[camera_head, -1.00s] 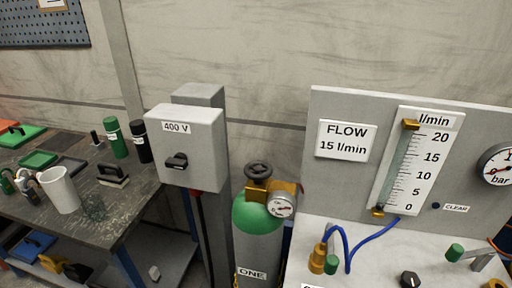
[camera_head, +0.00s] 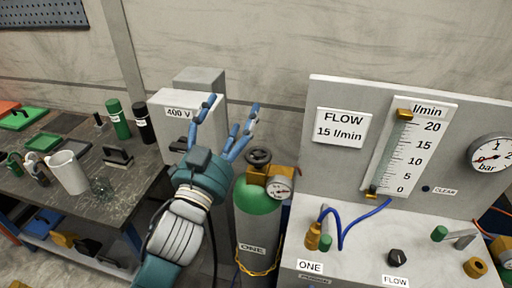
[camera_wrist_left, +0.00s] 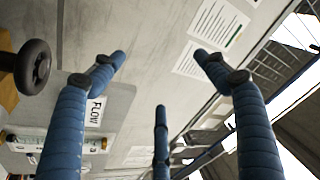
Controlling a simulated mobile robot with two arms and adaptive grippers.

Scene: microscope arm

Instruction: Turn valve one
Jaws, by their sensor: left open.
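A green-topped grey cylinder (camera_head: 260,215) labelled ONE stands between the 400 V box and the flow bench. A dark round handwheel (camera_head: 258,156) sits on top of it, with a brass fitting and a pressure gauge (camera_head: 279,188). A second ONE label is on the bench, below a small green-handled brass valve (camera_head: 314,235). My left gripper (camera_head: 231,115) is open and empty, fingers spread upward, just left of the handwheel and apart from it. In the left wrist view the handwheel (camera_wrist_left: 33,66) is at the left edge, outside the fingers. My right gripper is not in view.
The grey 400 V box (camera_head: 182,120) is behind my left gripper. The flow panel (camera_head: 348,105) and bench (camera_head: 360,260), with a blue hose (camera_head: 346,228), stand to the right. A cluttered workbench (camera_head: 120,205) with a white cup (camera_head: 68,172) is at the left.

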